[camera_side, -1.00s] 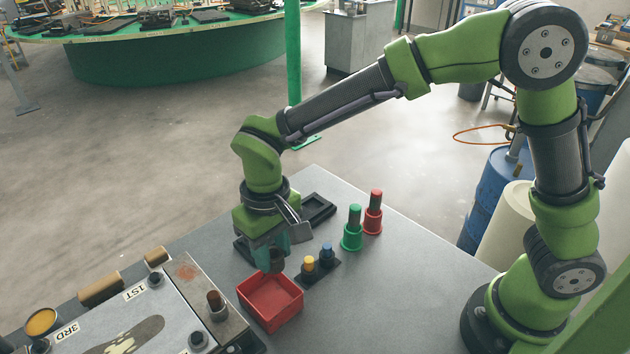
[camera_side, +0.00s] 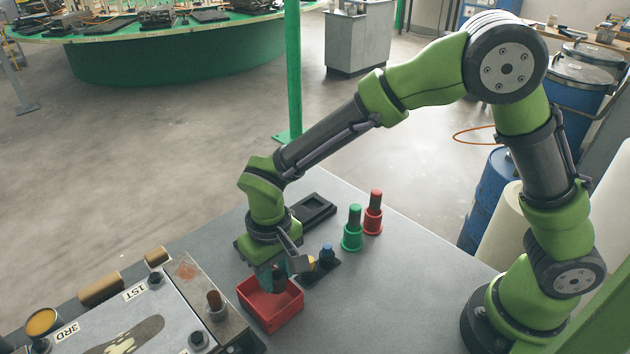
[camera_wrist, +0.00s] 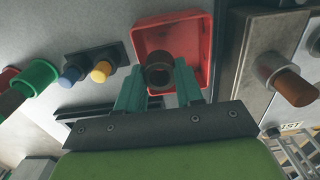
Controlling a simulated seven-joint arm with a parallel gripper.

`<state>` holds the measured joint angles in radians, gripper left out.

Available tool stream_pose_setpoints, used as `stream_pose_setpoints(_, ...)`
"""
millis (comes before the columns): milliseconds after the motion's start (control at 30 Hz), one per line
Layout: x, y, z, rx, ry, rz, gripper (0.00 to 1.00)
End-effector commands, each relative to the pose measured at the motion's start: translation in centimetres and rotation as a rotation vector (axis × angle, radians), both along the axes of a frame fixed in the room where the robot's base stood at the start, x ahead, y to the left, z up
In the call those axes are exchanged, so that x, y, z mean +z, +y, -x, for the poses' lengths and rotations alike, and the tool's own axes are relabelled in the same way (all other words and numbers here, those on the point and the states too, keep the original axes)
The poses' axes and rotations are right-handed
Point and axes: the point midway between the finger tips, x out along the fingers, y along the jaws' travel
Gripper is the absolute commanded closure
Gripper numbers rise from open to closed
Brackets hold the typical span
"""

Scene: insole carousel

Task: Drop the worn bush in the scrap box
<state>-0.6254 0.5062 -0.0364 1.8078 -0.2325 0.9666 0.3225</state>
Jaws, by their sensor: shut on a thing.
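The worn bush (camera_wrist: 159,76) is a dark brown ring held between the teal fingertips of my gripper (camera_wrist: 160,88) in the wrist view. In the side view the dark bush (camera_side: 279,279) shows beside my gripper (camera_side: 270,277). The scrap box is an open red box (camera_side: 272,317) on the grey table; it also shows in the wrist view (camera_wrist: 202,27). My gripper is shut on the bush and points down over the box, with the fingertips at about rim height. Whether the bush touches the box floor cannot be told.
A small dark holder with a blue-topped peg (camera_side: 327,253) and a yellow one stands right of the box. Green (camera_side: 352,230) and red (camera_side: 373,214) pegs stand farther right. The metal fixture with a brown rod (camera_side: 215,303) is close on the left. A black tray (camera_side: 315,208) lies behind.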

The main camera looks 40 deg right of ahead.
Motion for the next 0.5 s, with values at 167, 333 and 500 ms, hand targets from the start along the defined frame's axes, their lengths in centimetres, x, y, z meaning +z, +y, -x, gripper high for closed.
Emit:
stream_pose_setpoints(167, 0.05, 0.01, -0.02, 0.0, -0.001, 0.0, 0.41)
stream_pose_setpoints(333, 0.05, 0.01, -0.01, 0.0, 0.0, 0.0, 0.34)
stream_pose_setpoints(500, 0.13, 0.0, -0.01, 0.0, 0.0, 0.0, 0.34)
